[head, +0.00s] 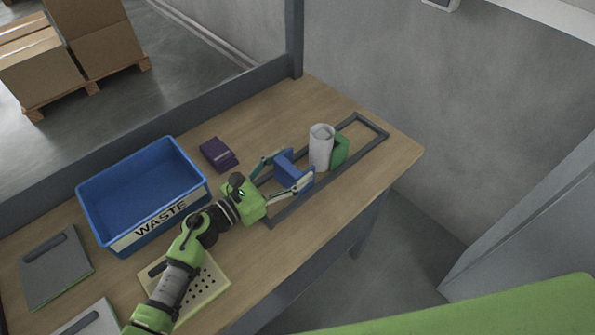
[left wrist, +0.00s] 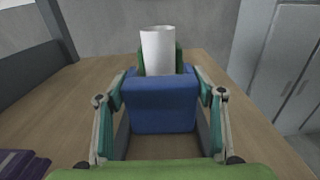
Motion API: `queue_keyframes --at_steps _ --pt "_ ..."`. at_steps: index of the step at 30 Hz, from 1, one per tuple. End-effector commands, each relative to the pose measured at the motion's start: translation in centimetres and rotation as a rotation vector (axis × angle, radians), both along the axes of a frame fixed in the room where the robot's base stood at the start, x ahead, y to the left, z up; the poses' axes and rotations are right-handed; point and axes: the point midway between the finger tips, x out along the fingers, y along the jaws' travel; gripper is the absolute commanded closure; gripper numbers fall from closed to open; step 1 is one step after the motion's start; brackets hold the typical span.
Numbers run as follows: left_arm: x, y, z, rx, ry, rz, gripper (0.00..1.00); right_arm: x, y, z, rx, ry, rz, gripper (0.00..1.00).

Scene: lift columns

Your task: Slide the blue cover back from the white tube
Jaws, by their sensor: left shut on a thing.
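The blue cover (head: 291,168) sits on the grey rail frame on the table. My left gripper (head: 287,171) is shut on it, one finger on each side; the blue cover (left wrist: 161,102) fills the middle of the left wrist view. The white tube (head: 321,147) stands upright just beyond the cover, against a green block (head: 341,150). In the left wrist view the white tube (left wrist: 158,51) rises behind the cover, which hides its lower part. A small gap seems to show between cover and tube in the head view. My right gripper is not in view.
The grey rail frame (head: 376,128) runs toward the table's right end. A blue WASTE bin (head: 196,164) and a dark purple box (head: 218,154) stand left of my arm. A perforated cream tray (head: 212,284) lies under my arm. A wall rises behind the table.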

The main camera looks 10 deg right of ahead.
Motion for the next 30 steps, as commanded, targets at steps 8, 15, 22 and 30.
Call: queue_keyframes --at_steps 8,15,22,30 --pt "0.32 0.44 0.15 -0.002 -0.001 -0.001 0.63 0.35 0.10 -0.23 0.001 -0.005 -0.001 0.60" --pt "0.31 0.42 0.16 -0.002 -0.001 -0.001 0.28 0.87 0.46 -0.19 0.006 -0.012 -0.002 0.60" --pt "0.29 0.41 0.12 -0.001 -0.001 -0.001 0.19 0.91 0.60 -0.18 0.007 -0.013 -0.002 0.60" --pt "0.33 0.46 0.84 0.003 -0.005 -0.001 0.19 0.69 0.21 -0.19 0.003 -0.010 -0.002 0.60"
